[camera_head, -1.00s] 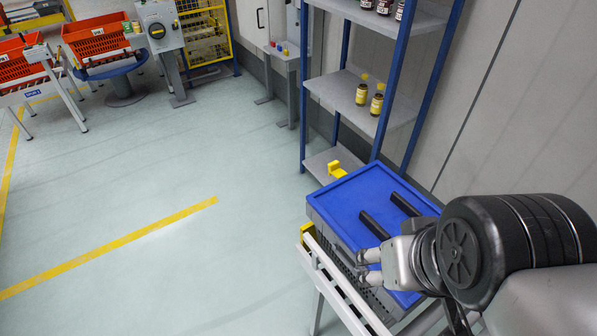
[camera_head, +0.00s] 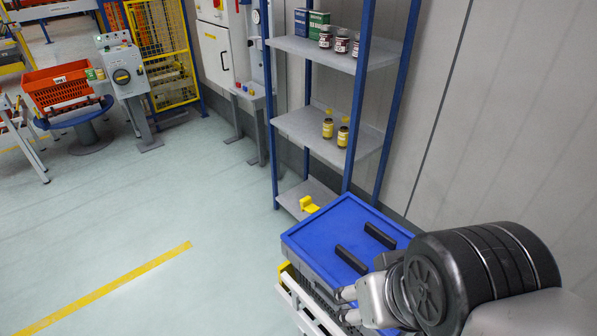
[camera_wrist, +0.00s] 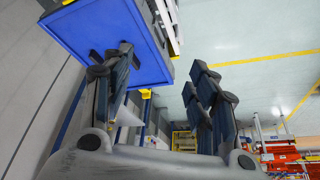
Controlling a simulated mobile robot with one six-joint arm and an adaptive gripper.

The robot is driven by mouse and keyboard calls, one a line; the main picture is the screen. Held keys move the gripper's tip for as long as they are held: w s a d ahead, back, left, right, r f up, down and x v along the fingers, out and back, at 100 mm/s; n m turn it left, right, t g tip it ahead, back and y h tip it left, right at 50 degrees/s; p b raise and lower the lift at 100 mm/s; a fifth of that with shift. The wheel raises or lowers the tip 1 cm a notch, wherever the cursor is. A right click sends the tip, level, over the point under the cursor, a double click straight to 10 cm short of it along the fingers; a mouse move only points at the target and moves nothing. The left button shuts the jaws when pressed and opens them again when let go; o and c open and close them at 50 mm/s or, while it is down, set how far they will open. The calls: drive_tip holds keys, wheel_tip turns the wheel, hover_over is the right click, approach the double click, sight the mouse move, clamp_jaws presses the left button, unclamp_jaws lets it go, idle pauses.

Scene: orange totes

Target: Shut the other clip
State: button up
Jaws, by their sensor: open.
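A grey crate with a blue lid (camera_head: 325,232) stands on a white-framed stand. Two black bars lie on the lid. One yellow clip (camera_head: 309,204) sticks out past the lid's far edge and looks swung open. Another yellow clip (camera_head: 284,270) is at the left side, below the lid's rim, partly hidden; I cannot tell whether it is shut. My gripper (camera_head: 343,306) is open and empty at the crate's near side, by the lid's edge. In the wrist view, the lid (camera_wrist: 110,40) is beyond the left finger, and a yellow piece (camera_wrist: 146,94) shows between the fingers.
A blue-framed shelf (camera_head: 330,140) with bottles and boxes stands close behind the crate, against the wall. The floor to the left is open, with a yellow line (camera_head: 110,285). An orange tote (camera_head: 57,87) and a control post (camera_head: 124,78) stand far left.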

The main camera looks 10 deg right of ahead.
drive_tip(key=shift+c, duration=0.3)
